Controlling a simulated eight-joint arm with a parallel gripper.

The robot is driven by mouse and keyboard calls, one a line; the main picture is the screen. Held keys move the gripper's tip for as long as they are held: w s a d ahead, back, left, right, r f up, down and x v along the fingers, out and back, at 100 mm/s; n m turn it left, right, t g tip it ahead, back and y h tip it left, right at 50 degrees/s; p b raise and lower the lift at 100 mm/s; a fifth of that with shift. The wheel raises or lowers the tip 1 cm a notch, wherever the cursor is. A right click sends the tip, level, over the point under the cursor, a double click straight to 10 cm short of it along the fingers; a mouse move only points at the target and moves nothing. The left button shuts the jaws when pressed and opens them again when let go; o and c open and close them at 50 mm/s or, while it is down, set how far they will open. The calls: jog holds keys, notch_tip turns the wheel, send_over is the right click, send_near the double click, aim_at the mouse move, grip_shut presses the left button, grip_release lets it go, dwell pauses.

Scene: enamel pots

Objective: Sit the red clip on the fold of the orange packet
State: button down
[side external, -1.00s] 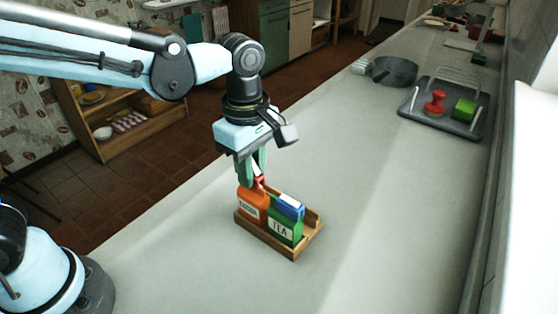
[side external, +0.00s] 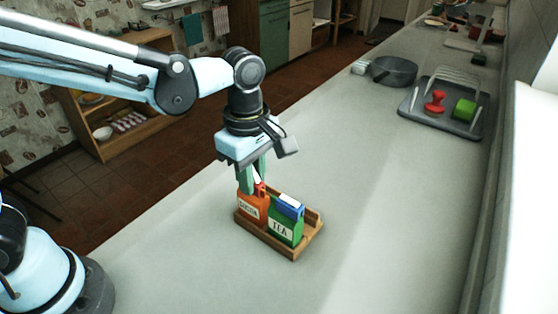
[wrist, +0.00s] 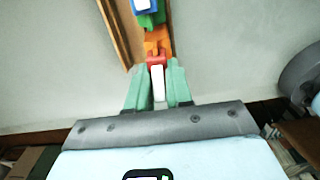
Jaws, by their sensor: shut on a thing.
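My gripper (side external: 253,180) is shut on the red clip (side external: 260,188), which has a white part. The clip is at the top of the orange packet (side external: 253,207), between my green fingers. In the wrist view the red clip (wrist: 157,59) meets the near end of the orange packet (wrist: 157,42). I cannot tell whether it is seated on the fold, as the fingers hide part of it. The orange packet stands upright in a wooden tray (side external: 272,248).
A green tea packet (side external: 281,229) with a blue clip (side external: 291,206) on top stands right beside the orange packet in the tray. A dark rack tray (side external: 440,118) with red and green things and a grey pan (side external: 394,71) are farther back. The counter around the tray is clear.

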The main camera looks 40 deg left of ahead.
jog(key=shift+f, duration=0.15)
jog(key=c, duration=0.9)
grip_release()
jog(key=shift+c, duration=0.2)
